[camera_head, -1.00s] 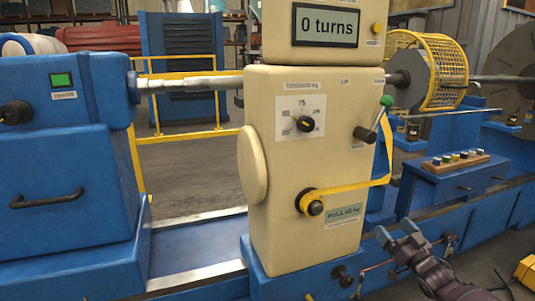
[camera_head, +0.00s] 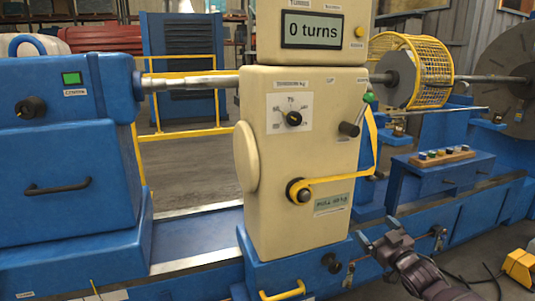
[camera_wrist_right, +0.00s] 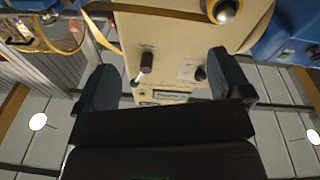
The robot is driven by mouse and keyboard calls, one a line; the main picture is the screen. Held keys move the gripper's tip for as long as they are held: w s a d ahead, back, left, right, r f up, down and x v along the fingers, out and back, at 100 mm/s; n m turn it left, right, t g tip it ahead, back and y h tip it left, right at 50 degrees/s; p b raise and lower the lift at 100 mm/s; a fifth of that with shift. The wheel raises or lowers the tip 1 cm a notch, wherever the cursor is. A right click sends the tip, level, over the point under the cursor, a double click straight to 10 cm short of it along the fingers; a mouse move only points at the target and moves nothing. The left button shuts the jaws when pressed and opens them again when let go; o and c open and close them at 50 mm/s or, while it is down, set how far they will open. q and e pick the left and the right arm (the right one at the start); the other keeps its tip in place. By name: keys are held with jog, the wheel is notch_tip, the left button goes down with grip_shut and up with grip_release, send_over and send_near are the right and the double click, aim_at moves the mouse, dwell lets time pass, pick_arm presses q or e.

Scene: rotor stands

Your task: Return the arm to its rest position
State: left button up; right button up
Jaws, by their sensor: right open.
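My right gripper (camera_head: 383,245) is low at the right of the cream machine column, in front of the blue bed, and holds nothing that I can see. In the right wrist view its two dark fingers (camera_wrist_right: 165,85) stand wide apart, with the cream column (camera_wrist_right: 180,40) seen beyond them. In the head view the cream column (camera_head: 268,170) stands upright with a dial, a green-knobbed lever (camera_head: 357,117) and a yellow strap (camera_head: 335,179). My left gripper is not in either view.
The blue machine bed (camera_head: 190,240) runs along the front, with a blue headstock (camera_head: 60,175) at the left. A yellow wire cage (camera_head: 433,70) surrounds the shaft at the right.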

jog(key=s+a+f+m+g+h+p, duration=0.1)
jog(key=s+a+f+g, duration=0.2)
jog(key=s, duration=0.7)
jog(key=s+a+f+h+p, duration=0.1)
jog(key=s+a+f+h, duration=0.1)
jog(key=s+f, duration=0.55)
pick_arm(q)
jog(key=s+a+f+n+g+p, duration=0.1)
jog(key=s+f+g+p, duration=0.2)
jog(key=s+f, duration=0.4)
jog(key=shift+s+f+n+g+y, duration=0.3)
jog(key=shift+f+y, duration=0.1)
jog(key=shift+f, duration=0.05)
pick_arm(e)
jog(key=s+d+f+m+g+h, duration=0.1)
jog(key=s+f+m+g, duration=0.1)
jog(key=s, duration=1.3)
jog(key=s+d+f+m+g+h, duration=0.1)
jog(key=s+f, duration=0.3)
jog(key=s, duration=1)
jog(key=shift+s+d+f+m+g+h, duration=0.15)
jog(key=shift+s+f+m+g+h, duration=0.3)
jog(key=shift+m+g, duration=0.25)
